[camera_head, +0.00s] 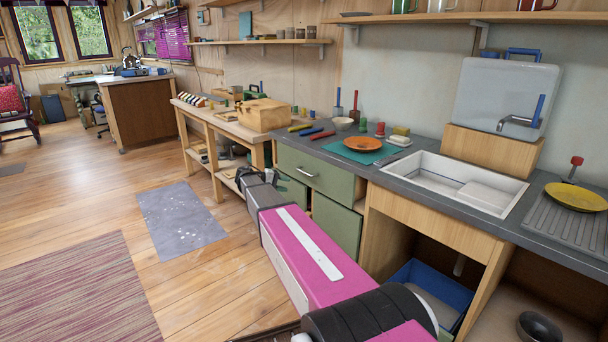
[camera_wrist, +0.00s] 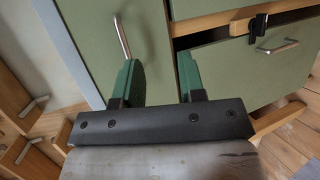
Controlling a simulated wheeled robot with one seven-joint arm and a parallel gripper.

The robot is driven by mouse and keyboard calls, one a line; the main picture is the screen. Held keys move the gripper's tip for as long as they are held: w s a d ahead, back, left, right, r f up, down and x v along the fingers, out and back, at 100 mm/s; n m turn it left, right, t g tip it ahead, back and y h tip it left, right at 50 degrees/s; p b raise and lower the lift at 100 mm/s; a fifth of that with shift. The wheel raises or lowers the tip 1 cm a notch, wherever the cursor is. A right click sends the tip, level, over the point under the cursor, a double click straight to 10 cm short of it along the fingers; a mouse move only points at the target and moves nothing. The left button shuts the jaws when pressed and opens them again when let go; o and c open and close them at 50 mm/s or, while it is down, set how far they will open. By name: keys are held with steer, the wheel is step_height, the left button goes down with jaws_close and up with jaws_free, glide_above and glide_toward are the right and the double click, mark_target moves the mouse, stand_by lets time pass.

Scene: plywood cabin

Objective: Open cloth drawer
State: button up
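In the head view, a green drawer front (camera_head: 325,183) with a silver bar handle (camera_head: 307,171) sits under the grey counter, left of the sink. It looks shut. My gripper (camera_head: 256,177) is in front of the left end of this cabinet. In the wrist view, my gripper (camera_wrist: 158,65) has its two green fingers apart with nothing between them. A green front with a metal handle (camera_wrist: 122,37) lies just beyond the left finger. Another green front (camera_wrist: 225,68) with a handle (camera_wrist: 277,47) is at right. I cannot tell which front is the cloth drawer.
A green lower panel (camera_head: 337,224) is below the drawer. The sink (camera_head: 460,181) and an open bay with a blue bin (camera_head: 433,285) are at right. A wooden workbench (camera_head: 218,130) stands left. Floor around the grey mat (camera_head: 180,218) is clear. A black latch (camera_wrist: 258,25) shows in the wrist view.

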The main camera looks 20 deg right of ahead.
steer(key=w+r+h, duration=0.2)
steer(key=w+r, duration=0.2)
steer(key=shift+m, duration=0.3)
steer(key=d, duration=0.3)
steer(key=d+f, duration=0.1)
steer(key=d, duration=0.3)
steer(key=d+f, duration=0.1)
steer(key=d, duration=0.2)
steer(key=shift+s+d, duration=0.35)
steer(key=shift+d, duration=0.05)
jaws_close()
